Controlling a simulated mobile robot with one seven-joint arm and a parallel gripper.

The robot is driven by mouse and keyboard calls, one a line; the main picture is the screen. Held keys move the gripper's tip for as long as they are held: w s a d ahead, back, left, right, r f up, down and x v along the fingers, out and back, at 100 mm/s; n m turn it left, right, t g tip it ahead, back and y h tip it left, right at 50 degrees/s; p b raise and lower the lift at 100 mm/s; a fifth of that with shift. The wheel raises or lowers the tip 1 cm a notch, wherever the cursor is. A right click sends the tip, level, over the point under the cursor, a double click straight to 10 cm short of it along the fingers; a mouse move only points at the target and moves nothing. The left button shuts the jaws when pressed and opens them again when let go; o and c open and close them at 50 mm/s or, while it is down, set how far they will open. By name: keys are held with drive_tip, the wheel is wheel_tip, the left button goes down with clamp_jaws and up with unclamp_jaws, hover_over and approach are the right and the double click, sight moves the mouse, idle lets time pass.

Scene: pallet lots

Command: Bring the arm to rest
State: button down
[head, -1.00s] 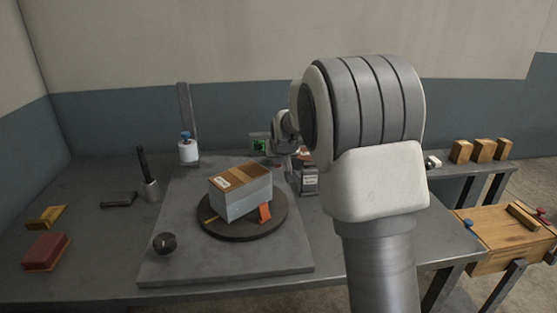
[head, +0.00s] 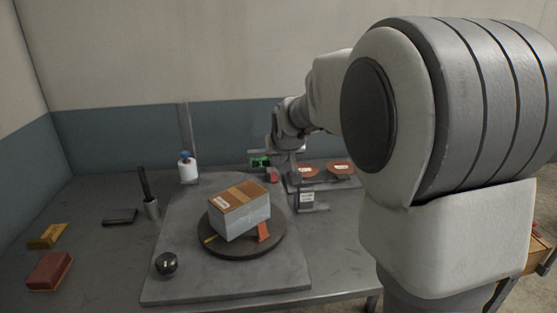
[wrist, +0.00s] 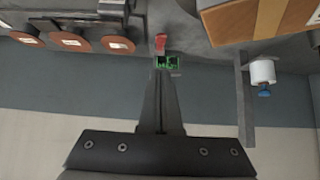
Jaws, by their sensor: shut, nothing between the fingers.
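My gripper (wrist: 160,78) shows in the wrist view with its two dark fingers together and nothing between them. It is above the back of the bench, with a small green-lit device (wrist: 168,62) and a red object (wrist: 160,42) beyond its tips. In the head view my arm reaches from the right towards the back of the bench, and the fingers are too small to make out there. A taped cardboard-topped grey box (head: 240,215) sits on a round dark turntable (head: 218,247), apart from my gripper.
A white bottle with a blue top (head: 187,168) stands by an upright post (head: 186,125). Labelled reddish discs (head: 341,168) lie at the back right.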

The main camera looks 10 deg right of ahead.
drive_tip(key=shift+s+r, duration=0.1)
drive_tip(key=shift+s, duration=0.05)
drive_tip(key=s+a+g, duration=0.2)
drive_tip(key=s+g, duration=0.1)
drive_tip(key=s, duration=3.1)
wheel_tip(320, 180, up, 12)
drive_tip(key=p, duration=1.2)
drive_tip(key=shift+s+d+f+n+y, duration=0.2)
drive_tip(key=shift+s+n+y, duration=0.1)
drive_tip(key=shift+s+n, duration=0.1)
drive_tip(key=shift+a, duration=0.1)
